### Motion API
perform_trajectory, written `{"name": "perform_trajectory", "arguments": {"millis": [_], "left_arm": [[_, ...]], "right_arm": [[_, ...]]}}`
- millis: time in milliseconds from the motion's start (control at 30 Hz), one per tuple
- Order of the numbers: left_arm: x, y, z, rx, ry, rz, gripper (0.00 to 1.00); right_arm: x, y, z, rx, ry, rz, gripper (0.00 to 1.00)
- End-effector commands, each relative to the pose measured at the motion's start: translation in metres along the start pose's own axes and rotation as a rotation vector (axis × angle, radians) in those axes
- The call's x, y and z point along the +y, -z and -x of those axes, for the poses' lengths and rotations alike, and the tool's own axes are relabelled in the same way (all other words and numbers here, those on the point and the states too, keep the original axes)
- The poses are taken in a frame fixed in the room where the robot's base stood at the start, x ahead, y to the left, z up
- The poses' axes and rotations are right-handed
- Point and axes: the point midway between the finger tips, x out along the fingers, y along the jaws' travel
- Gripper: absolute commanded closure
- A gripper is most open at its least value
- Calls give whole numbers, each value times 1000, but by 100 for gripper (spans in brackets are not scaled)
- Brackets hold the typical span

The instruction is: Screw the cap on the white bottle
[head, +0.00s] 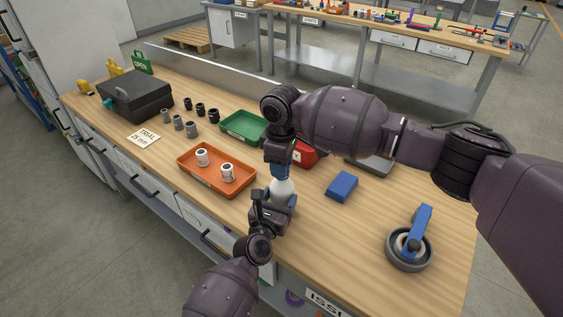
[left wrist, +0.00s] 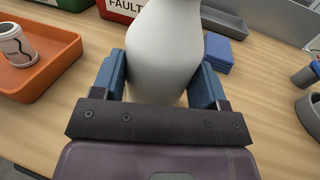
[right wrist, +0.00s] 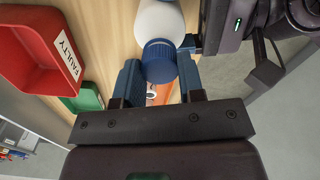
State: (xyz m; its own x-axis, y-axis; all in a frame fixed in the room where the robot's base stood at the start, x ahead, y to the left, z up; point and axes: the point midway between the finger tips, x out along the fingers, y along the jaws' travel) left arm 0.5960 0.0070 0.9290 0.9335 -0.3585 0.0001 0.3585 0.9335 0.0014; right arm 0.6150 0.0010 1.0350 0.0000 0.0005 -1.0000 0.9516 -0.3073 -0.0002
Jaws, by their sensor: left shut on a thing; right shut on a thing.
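The white bottle (head: 283,188) stands upright on the wooden bench in the head view, right of the orange tray. My left gripper (head: 273,201) is shut around its body from the near side; the left wrist view shows the white body (left wrist: 164,50) between blue fingers (left wrist: 160,85). My right gripper (head: 281,172) is above the bottle, pointing down. In the right wrist view its blue fingers (right wrist: 160,85) are shut on the blue cap (right wrist: 160,60), which sits at the top of the white bottle (right wrist: 158,20). How far the threads engage cannot be seen.
The orange tray (head: 190,178) with white cups lies left of the bottle. A green tray (head: 236,134) and a red bin (head: 306,160) stand behind. A blue block (head: 342,186) and a caster wheel (head: 408,262) are to the right. Bench between block and wheel is clear.

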Motion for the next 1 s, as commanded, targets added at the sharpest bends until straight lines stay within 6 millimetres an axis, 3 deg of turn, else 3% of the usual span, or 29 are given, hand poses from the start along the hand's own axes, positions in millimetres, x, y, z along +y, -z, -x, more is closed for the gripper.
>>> {"name": "perform_trajectory", "arguments": {"millis": [67, 100, 233, 367, 1000], "left_arm": [[0, 0, 0, 0, 0, -1, 76], [0, 0, 0, 0, 0, -1, 99], [0, 0, 0, 0, 0, 0, 99], [0, 0, 0, 0, 0, 0, 99], [0, 0, 0, 1, 0, 0, 99]], "right_arm": [[0, 0, -2, 0, 1, 0, 86], [0, 0, -1, 0, 0, -1, 86], [0, 0, -1, 2, 1, -52, 86], [-1, 1, -1, 2, 3, -214, 86], [0, 0, -2, 0, 4, -1255, 86]]}}
